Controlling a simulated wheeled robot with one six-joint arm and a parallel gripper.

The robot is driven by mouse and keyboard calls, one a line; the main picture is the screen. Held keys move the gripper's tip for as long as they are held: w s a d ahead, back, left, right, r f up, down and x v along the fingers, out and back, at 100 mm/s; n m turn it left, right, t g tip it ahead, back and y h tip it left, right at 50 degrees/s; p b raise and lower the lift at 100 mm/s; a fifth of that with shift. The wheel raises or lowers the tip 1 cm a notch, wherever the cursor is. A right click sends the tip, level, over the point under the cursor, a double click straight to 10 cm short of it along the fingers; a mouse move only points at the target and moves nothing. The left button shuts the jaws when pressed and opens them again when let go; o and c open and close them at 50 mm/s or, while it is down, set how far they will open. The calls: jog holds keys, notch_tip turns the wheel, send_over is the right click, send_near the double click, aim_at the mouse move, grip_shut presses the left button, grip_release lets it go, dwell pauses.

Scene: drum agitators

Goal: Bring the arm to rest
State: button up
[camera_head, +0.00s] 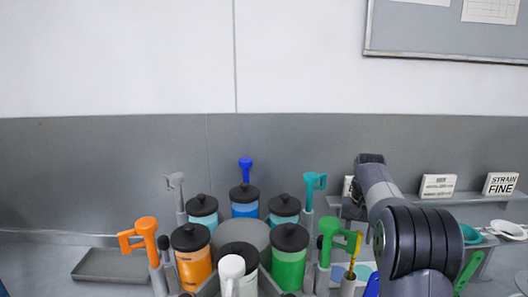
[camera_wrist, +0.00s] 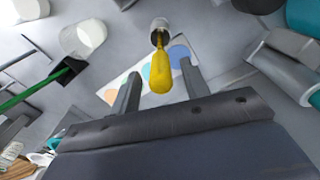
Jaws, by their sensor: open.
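My gripper (camera_wrist: 160,70) shows in the wrist view with its two dark fingers spread apart, open and holding nothing. A yellow handle (camera_wrist: 161,72) stands in a small holder between the fingers in that picture. I cannot tell whether it reaches in between them or lies beyond the tips. In the head view my arm (camera_head: 415,240) reaches forward on the right side, and my gripper is hidden or too small to make out. A yellow-tipped tool (camera_head: 353,252) shows just left of the arm.
Drums with black lids, such as the orange one (camera_head: 194,262) and the green one (camera_head: 289,260), cluster at centre, ringed by upright coloured handles. A grey tray (camera_head: 110,265) lies left. Sign blocks, including STRAIN FINE (camera_head: 500,184), stand on a shelf at right. A colour-spotted card (camera_wrist: 112,94) lies below the gripper.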

notch_tip(320, 180, down, 4)
jog(key=shift+f+p, duration=0.2)
jog(key=shift+p, duration=0.2)
notch_tip(320, 180, up, 2)
jog(key=shift+r+b, duration=0.15)
jog(key=shift+b, duration=0.25)
jog(key=shift+r, duration=0.7)
